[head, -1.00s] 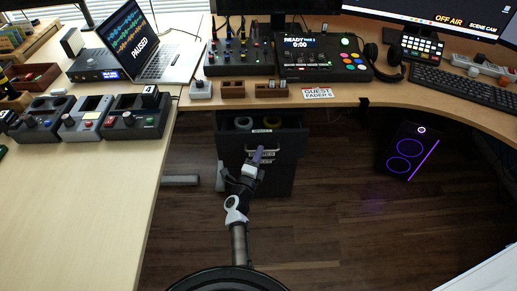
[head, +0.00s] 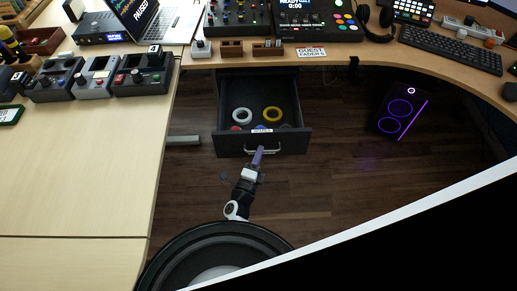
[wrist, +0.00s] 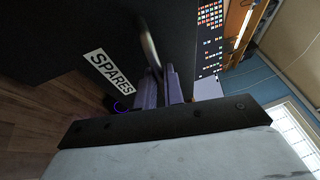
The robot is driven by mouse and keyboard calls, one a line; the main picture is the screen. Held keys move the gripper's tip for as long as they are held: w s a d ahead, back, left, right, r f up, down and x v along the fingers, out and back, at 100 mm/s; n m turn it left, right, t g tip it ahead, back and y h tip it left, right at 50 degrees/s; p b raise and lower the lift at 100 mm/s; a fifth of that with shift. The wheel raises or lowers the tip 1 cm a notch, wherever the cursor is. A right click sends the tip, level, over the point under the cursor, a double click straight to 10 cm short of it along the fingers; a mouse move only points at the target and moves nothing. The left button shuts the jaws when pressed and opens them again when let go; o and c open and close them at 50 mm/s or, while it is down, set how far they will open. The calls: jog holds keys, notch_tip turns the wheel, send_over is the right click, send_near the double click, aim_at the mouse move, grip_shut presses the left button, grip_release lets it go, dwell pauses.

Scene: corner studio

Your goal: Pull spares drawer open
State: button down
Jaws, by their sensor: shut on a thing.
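The spares drawer (head: 230,145) is a dark drawer under the desk, pulled well out in the head view. Inside it lie a white ring (head: 242,115), a yellow ring (head: 272,114) and a few items partly hidden behind its front. My gripper (head: 258,156) is shut on the silver handle (head: 279,150) of the drawer front. In the wrist view the gripper's fingers (wrist: 163,88) close around the handle bar (wrist: 149,45), beside the white SPARES label (wrist: 108,72) on the dark front.
The wooden desk (head: 215,62) curves above and around the drawer. A light table (head: 80,170) stands to the left. A black computer tower (head: 401,112) with purple lights stands on the floor at right. The wooden floor (head: 330,175) between them is clear.

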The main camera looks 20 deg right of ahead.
jog(key=shift+s+a, duration=0.15)
jog(key=shift+s, duration=0.1)
jog(key=c, duration=1.5)
grip_release()
jog(key=shift+s+f, duration=0.1)
